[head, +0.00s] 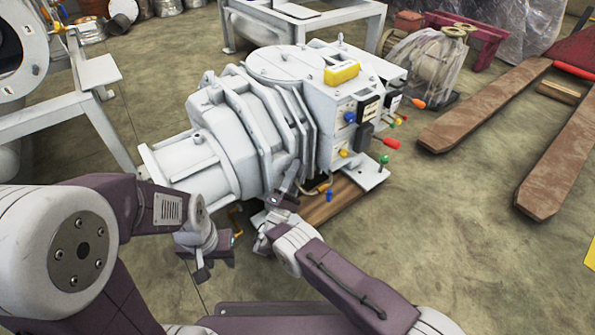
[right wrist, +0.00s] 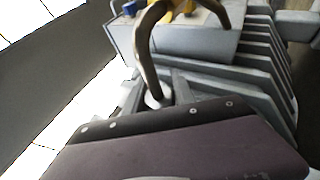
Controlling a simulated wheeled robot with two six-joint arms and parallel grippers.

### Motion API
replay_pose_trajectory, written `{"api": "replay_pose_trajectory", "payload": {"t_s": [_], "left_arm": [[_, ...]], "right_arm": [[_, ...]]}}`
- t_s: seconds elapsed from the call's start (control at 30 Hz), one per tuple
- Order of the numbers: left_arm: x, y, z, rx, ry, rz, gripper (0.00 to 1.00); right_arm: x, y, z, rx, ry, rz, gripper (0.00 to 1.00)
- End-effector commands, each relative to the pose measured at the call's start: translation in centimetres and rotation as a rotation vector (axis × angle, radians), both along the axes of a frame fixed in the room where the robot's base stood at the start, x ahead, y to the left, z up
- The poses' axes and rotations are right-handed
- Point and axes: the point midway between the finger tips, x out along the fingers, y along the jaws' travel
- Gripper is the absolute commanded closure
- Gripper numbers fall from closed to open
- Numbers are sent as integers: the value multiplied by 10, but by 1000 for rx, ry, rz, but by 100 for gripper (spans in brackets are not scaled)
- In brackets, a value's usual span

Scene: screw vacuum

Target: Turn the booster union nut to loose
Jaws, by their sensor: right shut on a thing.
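The large white ribbed vacuum pump unit (head: 215,165) stands in the middle of the head view. My right gripper (head: 277,203) is at its near lower side, by a thin curved beige pipe (head: 320,189). In the right wrist view, the curved metal pipe (right wrist: 144,45) runs down to a pale round fitting (right wrist: 157,96), which looks like the union nut. My gripper's purple body covers the area below it. The right jaws are shut at this fitting, but the fingertips are hidden. My left gripper (head: 208,262) hangs apart from the pump, to its lower left; its jaw gap is unclear.
A yellow block (head: 341,73) sits on the pump. Coloured handles, such as a red one (head: 391,144), stick out on its right. A wooden pallet (head: 345,200) lies beneath it. A rusty pallet jack (head: 485,107) stands at right. The floor between is clear.

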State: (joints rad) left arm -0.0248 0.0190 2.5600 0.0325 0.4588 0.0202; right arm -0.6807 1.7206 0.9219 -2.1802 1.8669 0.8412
Motion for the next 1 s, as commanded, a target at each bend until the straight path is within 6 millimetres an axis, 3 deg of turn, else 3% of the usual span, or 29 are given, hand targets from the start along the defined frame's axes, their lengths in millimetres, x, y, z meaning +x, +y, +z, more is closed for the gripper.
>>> {"api": "replay_pose_trajectory", "payload": {"t_s": [0.3,0.33,0.4,0.77,1.0], "left_arm": [[0,0,0,0,0,0,64],[0,0,0,0,0,0,64],[0,0,0,0,0,0,64],[0,0,3,0,0,0,64],[0,0,16,0,0,0,64]], "right_arm": [[0,1,0,-2,1,4,100],[0,2,-1,-2,1,4,66],[0,1,0,-2,1,4,47],[-4,3,-2,-1,2,3,47],[-42,24,-28,-2,2,8,47]]}}
